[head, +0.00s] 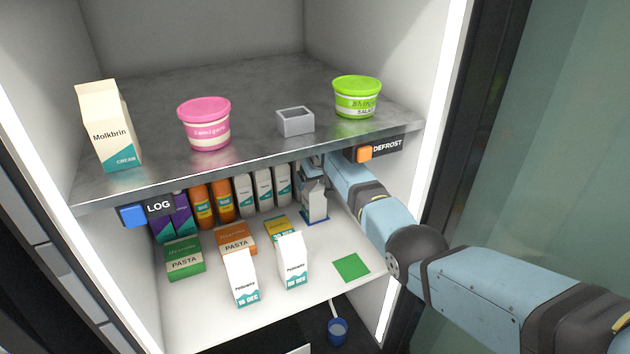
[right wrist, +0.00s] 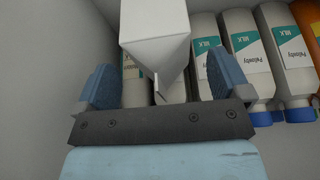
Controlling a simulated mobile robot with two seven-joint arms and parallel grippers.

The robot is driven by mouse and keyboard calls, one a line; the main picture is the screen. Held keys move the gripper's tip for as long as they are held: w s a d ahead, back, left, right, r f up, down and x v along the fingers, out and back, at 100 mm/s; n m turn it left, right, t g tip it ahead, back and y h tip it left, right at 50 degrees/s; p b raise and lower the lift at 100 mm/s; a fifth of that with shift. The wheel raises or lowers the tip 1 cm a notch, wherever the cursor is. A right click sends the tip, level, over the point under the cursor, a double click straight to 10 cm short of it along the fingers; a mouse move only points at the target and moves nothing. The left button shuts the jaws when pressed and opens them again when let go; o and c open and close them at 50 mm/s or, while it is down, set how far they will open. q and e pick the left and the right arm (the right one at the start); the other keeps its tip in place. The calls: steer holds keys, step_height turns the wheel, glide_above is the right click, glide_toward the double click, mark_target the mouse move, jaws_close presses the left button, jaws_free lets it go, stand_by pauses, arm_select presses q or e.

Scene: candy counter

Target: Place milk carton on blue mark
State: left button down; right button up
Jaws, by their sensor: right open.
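A milk carton (head: 314,202) stands upright on the blue mark (head: 319,222) on the lower shelf, in the shade of the upper shelf. Only edges of the mark show around its base. My right gripper (head: 312,168) is at the carton's top, partly hidden by the upper shelf edge. In the right wrist view, the carton (right wrist: 156,30) has its gable between the two blue fingers of my right gripper (right wrist: 162,78). Gaps show on both sides, so the jaws are open. Two more white cartons stand nearer the front, one on the left (head: 242,278) and one on the right (head: 291,262). My left gripper is not in view.
White bottles (head: 264,187) and orange bottles (head: 202,206) line the back. Pasta boxes, one green (head: 184,259) and one orange (head: 238,238), lie left. A green mark (head: 351,267) is bare at front right. The upper shelf (head: 250,150) hangs low above my right gripper.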

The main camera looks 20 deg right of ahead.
steer(key=p+v, duration=0.1)
steer(key=v, duration=0.5)
steer(key=shift+s+r, duration=0.1)
